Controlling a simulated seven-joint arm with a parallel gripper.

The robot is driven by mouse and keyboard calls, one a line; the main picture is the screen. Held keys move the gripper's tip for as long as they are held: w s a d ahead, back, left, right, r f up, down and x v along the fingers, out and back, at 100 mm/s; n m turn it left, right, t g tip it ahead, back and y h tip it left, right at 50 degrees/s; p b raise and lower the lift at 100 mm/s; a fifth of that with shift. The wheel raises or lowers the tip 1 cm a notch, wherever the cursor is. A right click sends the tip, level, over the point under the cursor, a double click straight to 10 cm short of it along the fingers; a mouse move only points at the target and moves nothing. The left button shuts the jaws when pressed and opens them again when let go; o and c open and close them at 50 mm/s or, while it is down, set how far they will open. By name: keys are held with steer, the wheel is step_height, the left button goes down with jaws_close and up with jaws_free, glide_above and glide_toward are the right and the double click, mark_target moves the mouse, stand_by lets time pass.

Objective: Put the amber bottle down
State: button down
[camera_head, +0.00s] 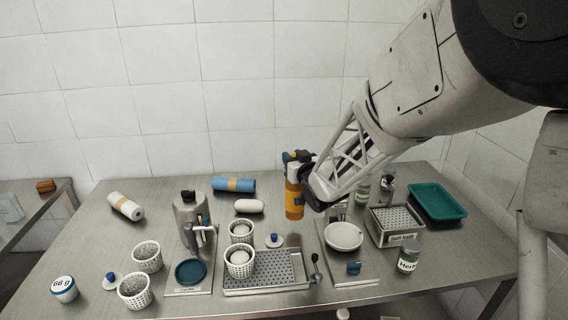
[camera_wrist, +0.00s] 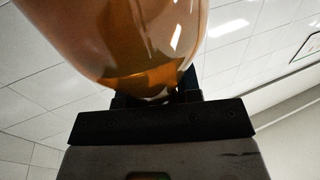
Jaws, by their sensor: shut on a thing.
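The amber bottle (camera_head: 293,203) is upright near the middle of the table in the head view, with a pale upper part. My gripper (camera_head: 303,170) is shut on it, reaching in from the right with dark fingers at its upper part. In the wrist view the amber bottle (camera_wrist: 140,40) fills the upper middle, glossy and see-through, with darker amber liquid low in the picture. The gripper's dark body lies below it, and the fingers are mostly hidden. I cannot tell whether the bottle's base touches the table.
The steel table (camera_head: 80,235) is crowded. A blue roll (camera_head: 233,185) and white capsule-shaped object (camera_head: 249,206) lie left.

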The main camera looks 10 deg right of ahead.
steer(key=w+a+f, duration=0.1)
steer(key=w, duration=1.3)
steer(key=shift+w+f, duration=0.2)
steer(key=shift+w, duration=0.1)
steer(key=shift+f, duration=1.85)
steer(key=c, duration=0.8)
jaws_free()
steer(key=shift+s, duration=0.1)
steer(key=v, duration=1.2)
